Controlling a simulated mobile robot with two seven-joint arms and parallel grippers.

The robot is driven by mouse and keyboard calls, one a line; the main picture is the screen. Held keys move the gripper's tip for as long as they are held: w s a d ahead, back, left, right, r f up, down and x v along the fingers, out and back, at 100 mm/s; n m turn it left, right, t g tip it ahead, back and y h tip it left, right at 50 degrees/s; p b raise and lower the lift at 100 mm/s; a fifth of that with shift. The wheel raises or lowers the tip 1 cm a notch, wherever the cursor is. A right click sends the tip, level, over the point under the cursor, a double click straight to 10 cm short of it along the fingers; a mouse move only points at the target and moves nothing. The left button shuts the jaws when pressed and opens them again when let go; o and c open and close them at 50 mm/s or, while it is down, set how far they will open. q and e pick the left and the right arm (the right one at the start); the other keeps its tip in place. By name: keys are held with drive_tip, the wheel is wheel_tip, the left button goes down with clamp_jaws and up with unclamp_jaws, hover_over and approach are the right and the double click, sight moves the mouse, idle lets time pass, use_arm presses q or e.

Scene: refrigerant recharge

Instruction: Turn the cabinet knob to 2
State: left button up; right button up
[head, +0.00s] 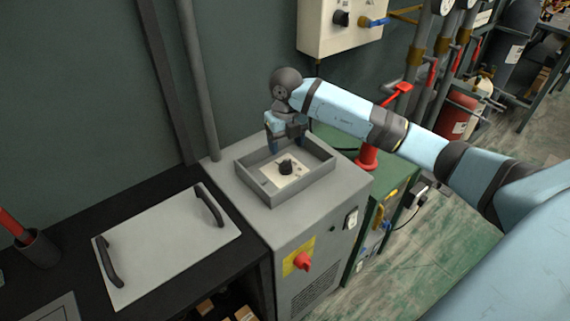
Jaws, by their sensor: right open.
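The grey cabinet (230,180) stands in the middle of the head view. A raised, open frame on its top surrounds a pale plate (270,181) with a black knob (286,168). The markings on the plate are too small to read, so I cannot tell the knob's setting. A red knob (303,262) on a yellow plate sits on the cabinet's front. My right gripper (287,146) is open, pointing down at the back of the frame, behind and above the black knob. No contact with the knob shows. My left gripper is out of view.
A flat grey panel (165,248) with two black handles lies on the black bench at left. A dark cup (40,249) holds a red-handled tool. A red valve stand (368,156) is right of the cabinet, under my right arm. A wall box (335,28) hangs behind.

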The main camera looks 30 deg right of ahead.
sight(286, 161)
wheel_tip(286, 161, down, 7)
drive_tip(key=shift+r+b, duration=0.2)
drive_tip(key=shift+b, duration=0.15)
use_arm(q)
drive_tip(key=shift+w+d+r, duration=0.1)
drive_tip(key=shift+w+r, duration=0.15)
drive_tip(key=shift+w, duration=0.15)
use_arm(e)
drive_tip(key=shift+w+f, duration=0.1)
drive_tip(key=shift+f, duration=0.55)
drive_tip(key=shift+c, duration=0.5)
drive_tip(key=c, duration=0.8)
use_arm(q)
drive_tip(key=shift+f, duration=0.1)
use_arm(e)
drive_tip(key=shift+n, duration=0.4)
drive_tip(key=n, duration=0.4)
drive_tip(key=shift+b, duration=0.35)
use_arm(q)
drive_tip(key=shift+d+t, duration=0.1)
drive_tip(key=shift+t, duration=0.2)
use_arm(e)
drive_tip(key=shift+n, duration=1.5)
use_arm(q)
drive_tip(key=shift+b, duration=0.3)
